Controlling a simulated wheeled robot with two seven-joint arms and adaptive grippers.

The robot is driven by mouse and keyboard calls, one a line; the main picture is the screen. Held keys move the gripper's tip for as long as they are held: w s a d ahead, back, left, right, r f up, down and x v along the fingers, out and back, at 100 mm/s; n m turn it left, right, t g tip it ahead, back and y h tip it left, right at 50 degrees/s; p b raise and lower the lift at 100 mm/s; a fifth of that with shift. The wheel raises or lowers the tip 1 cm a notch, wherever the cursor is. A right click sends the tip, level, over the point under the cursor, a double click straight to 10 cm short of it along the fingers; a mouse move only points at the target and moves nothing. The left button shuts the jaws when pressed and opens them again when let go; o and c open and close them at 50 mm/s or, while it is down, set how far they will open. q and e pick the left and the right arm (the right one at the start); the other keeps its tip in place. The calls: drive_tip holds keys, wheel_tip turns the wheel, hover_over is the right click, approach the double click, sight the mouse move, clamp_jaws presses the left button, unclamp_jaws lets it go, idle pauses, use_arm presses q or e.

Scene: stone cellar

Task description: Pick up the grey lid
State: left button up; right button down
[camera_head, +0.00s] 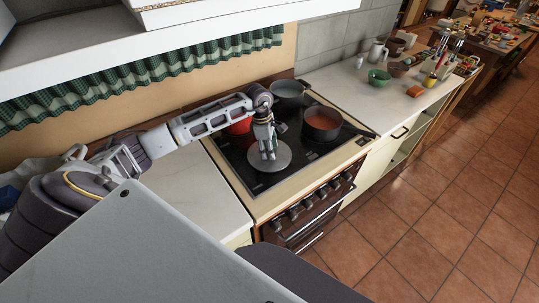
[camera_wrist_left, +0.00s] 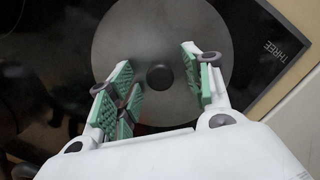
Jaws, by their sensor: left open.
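The grey lid (camera_head: 283,163) is a round disc lying on the front left part of the black cooktop (camera_head: 238,164) in the head view. In the left wrist view the grey lid (camera_wrist_left: 160,35) fills the upper middle, with a dark round knob (camera_wrist_left: 160,77) at its centre. My left gripper (camera_head: 268,152) is over the lid, pointing down. In the wrist view the open left gripper (camera_wrist_left: 157,75) has its green-padded fingers on either side of the knob, with gaps to it. My right gripper is not in view.
A red pot (camera_head: 239,126) stands behind the arm, partly hidden. A grey pot (camera_head: 289,90) and a dark pan (camera_head: 322,121) with reddish contents stand on the cooktop close by. The left worktop (camera_head: 195,190) is clear. A green bowl (camera_head: 379,79) is on the right counter.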

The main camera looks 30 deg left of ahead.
use_arm(q)
drive_tip(key=shift+c, duration=0.3)
clamp_jaws()
drive_tip(key=shift+r, duration=0.15)
wheel_tip(320, 180, up, 8)
drive_tip(key=shift+r+b, duration=0.25)
drive_tip(key=shift+b, duration=0.65)
drive_tip(key=shift+r, duration=0.65)
drive_tip(key=shift+r, duration=0.15)
